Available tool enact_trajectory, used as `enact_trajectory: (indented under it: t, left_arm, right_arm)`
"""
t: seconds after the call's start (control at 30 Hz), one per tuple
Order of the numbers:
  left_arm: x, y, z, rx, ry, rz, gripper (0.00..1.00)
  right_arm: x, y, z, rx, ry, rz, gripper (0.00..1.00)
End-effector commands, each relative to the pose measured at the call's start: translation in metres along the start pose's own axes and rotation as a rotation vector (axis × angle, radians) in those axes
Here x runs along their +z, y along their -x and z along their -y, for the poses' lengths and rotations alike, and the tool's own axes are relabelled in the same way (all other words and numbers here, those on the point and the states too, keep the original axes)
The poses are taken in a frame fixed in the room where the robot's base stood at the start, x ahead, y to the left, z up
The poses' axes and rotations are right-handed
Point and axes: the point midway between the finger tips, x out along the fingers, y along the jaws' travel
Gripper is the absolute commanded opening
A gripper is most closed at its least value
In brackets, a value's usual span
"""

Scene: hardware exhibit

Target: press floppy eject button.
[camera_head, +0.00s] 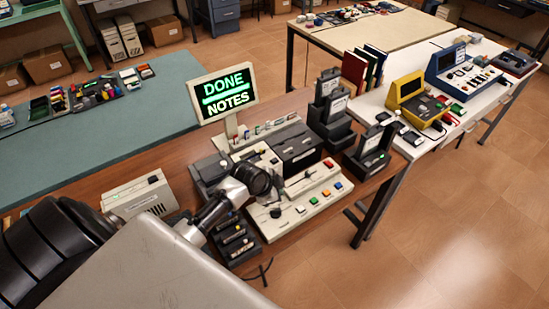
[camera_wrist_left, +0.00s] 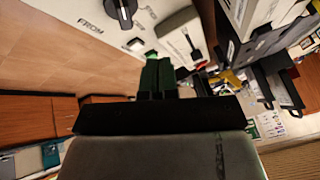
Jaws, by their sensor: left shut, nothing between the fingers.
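A beige console (camera_head: 295,222) with a black knob, a slider and several coloured buttons stands on the brown bench. I cannot tell which part is the floppy eject button. My left gripper (camera_head: 272,190) reaches over the console's left side in the head view, its tips small and partly hidden. In the left wrist view my left gripper (camera_wrist_left: 157,62) is shut and empty, pointing at a pale panel (camera_wrist_left: 90,45) with a "FROM" label. A black knob (camera_wrist_left: 122,12) and a small white button (camera_wrist_left: 135,44) lie just beyond the fingertips. I cannot tell whether the tips touch the panel. My right gripper is not in view.
A screen (camera_head: 226,93) reading "DONE NOTES" stands behind the console. Black cartridge holders (camera_head: 330,118) stand to its right, and a dark rack (camera_head: 235,245) stands at its front left. A beige box (camera_head: 140,197) sits left of it. The floor at right is clear.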

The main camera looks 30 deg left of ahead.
Motion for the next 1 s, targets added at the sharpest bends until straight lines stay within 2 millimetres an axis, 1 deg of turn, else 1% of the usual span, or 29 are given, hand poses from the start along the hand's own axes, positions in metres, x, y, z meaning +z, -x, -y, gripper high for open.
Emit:
enact_trajectory:
  t: [0.03,0.1,0.2,0.3,0.4,0.5,0.6,1.0]
  left_arm:
    - [-0.011,0.006,0.029,-0.023,-0.040,-0.027,0.00]
    - [-0.022,0.013,0.059,-0.048,-0.093,-0.063,0.00]
    - [-0.036,0.024,0.097,-0.085,-0.157,-0.107,0.00]
    - [-0.046,0.034,0.126,-0.115,-0.204,-0.139,0.00]
    - [-0.053,0.043,0.145,-0.140,-0.235,-0.162,0.00]
    - [-0.056,0.047,0.156,-0.153,-0.253,-0.174,0.00]
    - [-0.058,0.049,0.159,-0.158,-0.259,-0.179,0.00]
    - [-0.056,0.046,0.158,-0.158,-0.259,-0.179,0.00]
  right_arm:
    - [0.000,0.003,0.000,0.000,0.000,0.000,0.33]
    - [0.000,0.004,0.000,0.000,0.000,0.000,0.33]
    - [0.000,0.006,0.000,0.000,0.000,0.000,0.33]
    - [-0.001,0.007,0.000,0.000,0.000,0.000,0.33]
    - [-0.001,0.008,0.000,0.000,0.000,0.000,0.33]
    - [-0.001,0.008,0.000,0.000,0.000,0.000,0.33]
    - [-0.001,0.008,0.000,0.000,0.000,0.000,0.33]
    - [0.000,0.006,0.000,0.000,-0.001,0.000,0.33]
